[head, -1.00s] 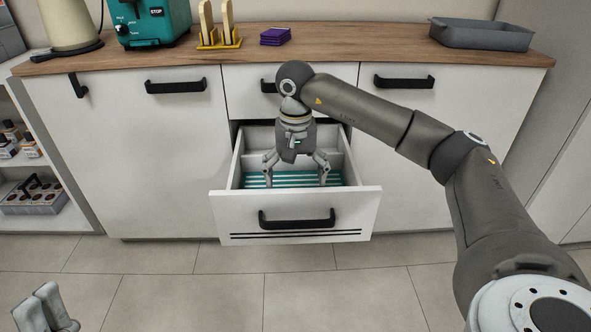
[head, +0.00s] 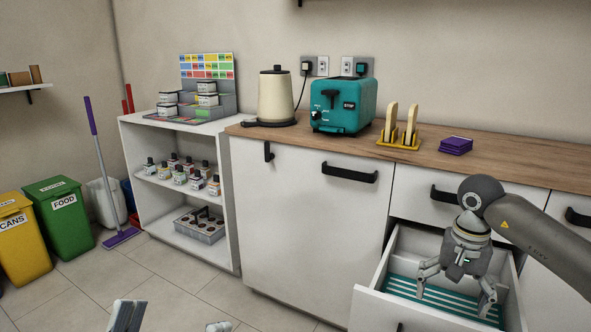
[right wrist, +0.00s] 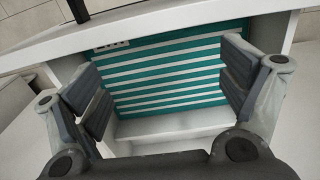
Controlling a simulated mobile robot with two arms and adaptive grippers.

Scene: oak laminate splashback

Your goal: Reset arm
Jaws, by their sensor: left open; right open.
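My right gripper (head: 457,298) is open and empty, pointing down over the open drawer (head: 368,276). In the right wrist view its two fingers (right wrist: 168,95) stand wide apart, with nothing between them but the drawer floor below. A teal and white striped liner (right wrist: 170,72) covers that floor, and it also shows in the head view (head: 430,296). I see no loose object in the visible part of the drawer. My left gripper (head: 172,325) shows only as fingertips at the bottom edge of the head view, set apart and empty.
The wooden counter (head: 520,168) holds a kettle (head: 276,97), a teal toaster (head: 342,106), a yellow rack with bread slices (head: 398,142) and purple packets (head: 456,145). A white shelf (head: 186,222) with bottles stands left, beyond it bins (head: 60,215). The floor before the cabinets is clear.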

